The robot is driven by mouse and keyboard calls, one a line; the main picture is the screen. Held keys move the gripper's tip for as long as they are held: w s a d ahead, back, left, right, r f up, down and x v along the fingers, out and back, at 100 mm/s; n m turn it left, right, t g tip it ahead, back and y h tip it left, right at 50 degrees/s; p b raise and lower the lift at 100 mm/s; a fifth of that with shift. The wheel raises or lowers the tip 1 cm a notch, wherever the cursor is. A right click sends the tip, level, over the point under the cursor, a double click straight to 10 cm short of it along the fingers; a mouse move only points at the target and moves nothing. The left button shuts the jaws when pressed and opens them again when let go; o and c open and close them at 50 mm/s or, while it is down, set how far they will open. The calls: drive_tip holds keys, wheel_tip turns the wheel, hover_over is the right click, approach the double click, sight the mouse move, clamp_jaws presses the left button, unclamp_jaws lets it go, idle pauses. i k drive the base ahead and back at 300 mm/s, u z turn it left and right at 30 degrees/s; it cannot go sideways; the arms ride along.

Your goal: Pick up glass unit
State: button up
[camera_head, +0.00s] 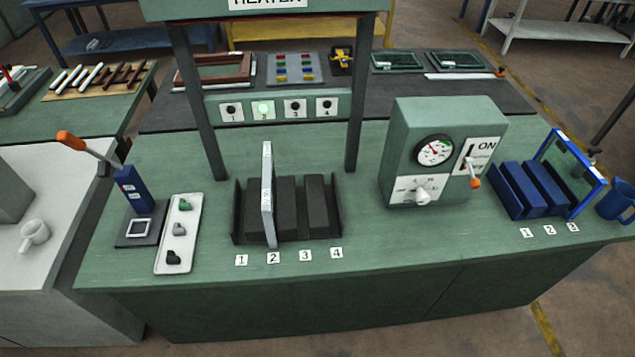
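A thin light grey panel (268,195) stands upright, edge-on, in the slot marked 2 of the black rack (325,212) under the heater frame. A blue-framed pane (586,182) stands tilted in the blue rack (522,195) at the right, by the mark 3. I cannot tell for sure which of the two is the glass unit. My gripper is not in view.
The heater posts (198,105) rise behind the black rack, with a lamp panel (278,107) whose lamp 2 glows green. A green control box (440,150) with a gauge stands between the racks. A lever press (135,190) and white tray (178,232) are left; a blue mug (614,200) is far right.

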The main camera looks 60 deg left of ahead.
sight(269, 183)
drive_tip(key=k, duration=2)
drive_tip(key=u, duration=2.5)
drive_tip(key=i, duration=0.75)
drive_tip(key=u, duration=0.05)
